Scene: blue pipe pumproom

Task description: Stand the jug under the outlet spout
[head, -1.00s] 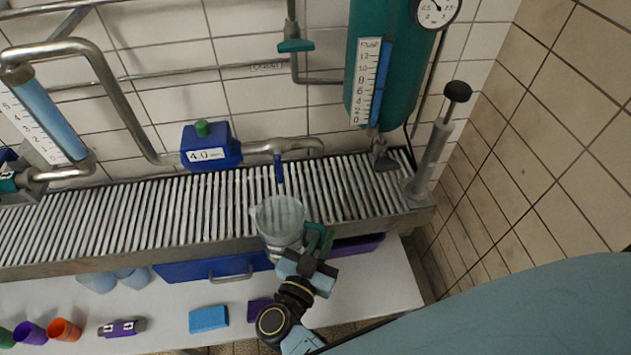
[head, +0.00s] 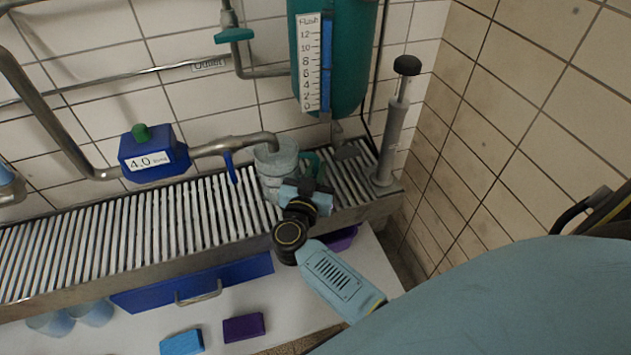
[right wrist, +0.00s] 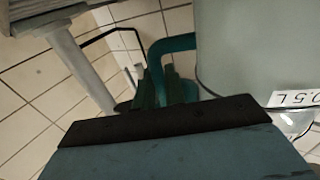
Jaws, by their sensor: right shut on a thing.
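The clear jug (head: 273,165) is upright or nearly so over the slatted grate, at the end of the bent metal outlet spout (head: 262,137). The spout tip overlaps the jug's rim; I cannot tell whether the jug's base touches the slats. My right gripper (head: 309,176) is shut on the jug's green handle, at the jug's right side. In the right wrist view the jug wall (right wrist: 250,50) fills the right, with a 0.5 L label, and the green handle (right wrist: 170,45) is between the fingers (right wrist: 163,92). My left gripper is out of view.
The slatted grate (head: 150,225) runs along the wall. A blue 4.0 meter box (head: 152,155) and a blue lever (head: 230,167) are left of the jug. A teal tank (head: 350,70) and a hand pump (head: 394,125) stand right. Blue (head: 181,342) and purple (head: 243,327) blocks lie below.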

